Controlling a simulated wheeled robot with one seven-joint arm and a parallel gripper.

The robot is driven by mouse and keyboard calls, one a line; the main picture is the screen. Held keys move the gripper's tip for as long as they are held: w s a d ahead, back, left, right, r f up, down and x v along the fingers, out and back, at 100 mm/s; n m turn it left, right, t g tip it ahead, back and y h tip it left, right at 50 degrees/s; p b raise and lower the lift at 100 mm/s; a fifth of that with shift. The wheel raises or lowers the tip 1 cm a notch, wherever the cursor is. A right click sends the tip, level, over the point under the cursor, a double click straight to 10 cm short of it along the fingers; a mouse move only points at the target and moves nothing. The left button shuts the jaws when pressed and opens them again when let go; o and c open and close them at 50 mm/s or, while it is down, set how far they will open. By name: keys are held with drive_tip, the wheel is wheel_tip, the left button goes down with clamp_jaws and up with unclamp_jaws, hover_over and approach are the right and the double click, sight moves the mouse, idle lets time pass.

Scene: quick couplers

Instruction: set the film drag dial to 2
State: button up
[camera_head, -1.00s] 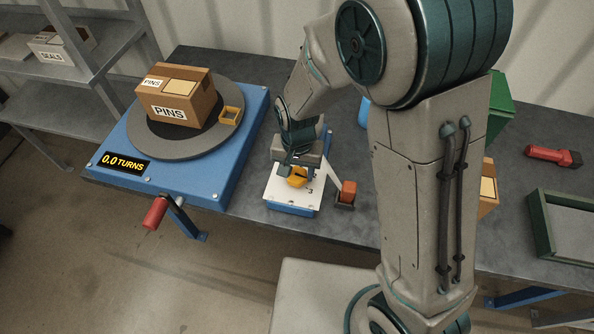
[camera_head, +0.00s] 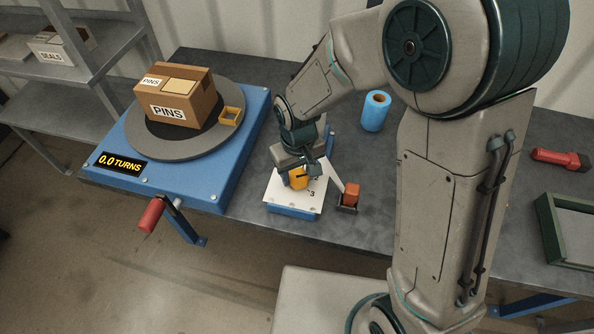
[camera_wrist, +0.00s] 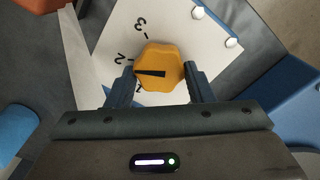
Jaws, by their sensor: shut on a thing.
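The film drag dial is an orange lobed knob (camera_head: 298,181) with a black pointer bar, on a white plate (camera_head: 283,200) over a blue base. In the wrist view the dial (camera_wrist: 158,66) sits between the two fingers of my gripper (camera_wrist: 161,78), which is shut on it. There the pointer bar points left, just below the 2 mark and above a partly hidden numeral beside the left finger. The 3 lies farther up. In the head view my gripper (camera_head: 301,170) reaches down onto the dial and hides part of it.
A blue turntable stand (camera_head: 236,160) with a box labelled PINS (camera_head: 175,98) stands at left; its display reads 0.0 TURNS. An orange block (camera_head: 351,192) sits just right of the plate. A blue roll (camera_head: 375,110) stands behind. A red tool (camera_head: 560,157) and green tray (camera_head: 551,235) are at right.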

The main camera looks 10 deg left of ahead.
sight(298, 175)
idle(0.5)
drive_tip(key=o, duration=1)
drive_tip(key=shift+r, duration=0.1)
wheel_tip(298, 175, up, 14)
drive_tip(key=shift+f, duration=0.15)
